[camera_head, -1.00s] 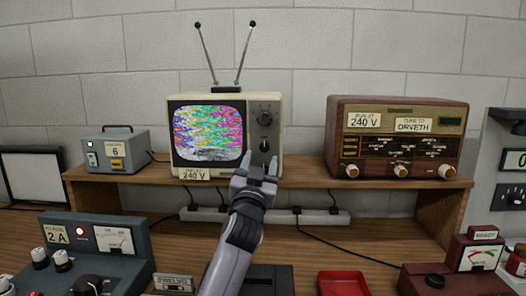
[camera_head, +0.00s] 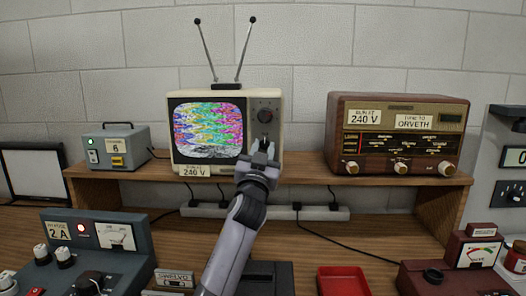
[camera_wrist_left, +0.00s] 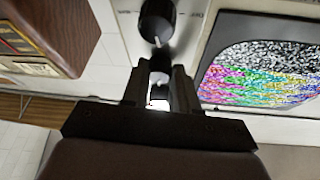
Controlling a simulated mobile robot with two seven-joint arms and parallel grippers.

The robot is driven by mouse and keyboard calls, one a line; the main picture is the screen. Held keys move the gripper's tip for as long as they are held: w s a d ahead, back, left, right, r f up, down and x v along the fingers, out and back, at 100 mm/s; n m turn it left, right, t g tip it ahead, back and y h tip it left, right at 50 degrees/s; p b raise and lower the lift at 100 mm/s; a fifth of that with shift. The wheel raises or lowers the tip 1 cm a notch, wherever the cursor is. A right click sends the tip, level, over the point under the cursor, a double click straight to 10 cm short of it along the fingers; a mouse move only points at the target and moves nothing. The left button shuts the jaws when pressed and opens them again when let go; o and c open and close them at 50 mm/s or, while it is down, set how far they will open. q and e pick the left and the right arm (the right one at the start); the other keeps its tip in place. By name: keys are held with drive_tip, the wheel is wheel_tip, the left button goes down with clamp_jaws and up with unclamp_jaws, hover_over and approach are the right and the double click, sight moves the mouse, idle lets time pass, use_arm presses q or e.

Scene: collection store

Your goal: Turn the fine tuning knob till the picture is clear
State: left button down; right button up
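The television (camera_head: 176,105) stands on the shelf, and its screen (camera_head: 208,130) shows slanted rainbow bands with grainy noise. Its control panel right of the screen has a dark upper dial (camera_head: 265,117) and a dark lower knob (camera_head: 264,145). My left gripper (camera_head: 263,150) is in front of the lower part of this panel, its fingers partly apart. In the left wrist view a dark knob (camera_wrist_left: 160,64) shows between the fingertips, with a larger knob (camera_wrist_left: 157,20) bearing a white pointer above it. I cannot tell whether the fingers touch a knob. My right gripper is out of view.
A wooden radio (camera_head: 398,130) stands right of the television and a grey supply box (camera_head: 117,148) left of it. A power strip (camera_head: 310,214) lies beneath the shelf. A meter console (camera_head: 95,250) and a red tray (camera_head: 343,280) are on the bench.

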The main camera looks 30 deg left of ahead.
use_arm(q)
drive_tip(key=shift+s+a+r+m+h, duration=0.1)
drive_tip(key=shift+m+h, duration=0.4)
drive_tip(key=shift+m, duration=0.5)
drive_tip(key=shift+m+h, duration=1)
drive_tip(key=shift+m, duration=0.8)
drive_tip(key=c, duration=0.9)
unclamp_jaws()
drive_tip(key=shift+o, duration=0.2)
drive_tip(key=shift+s+f, duration=0.25)
drive_tip(key=shift+s, duration=0.15)
drive_tip(key=b+v, duration=0.1)
drive_tip(key=v, duration=0.5)
drive_tip(key=shift+s+b, duration=0.15)
drive_tip(key=shift+b, duration=0.2)
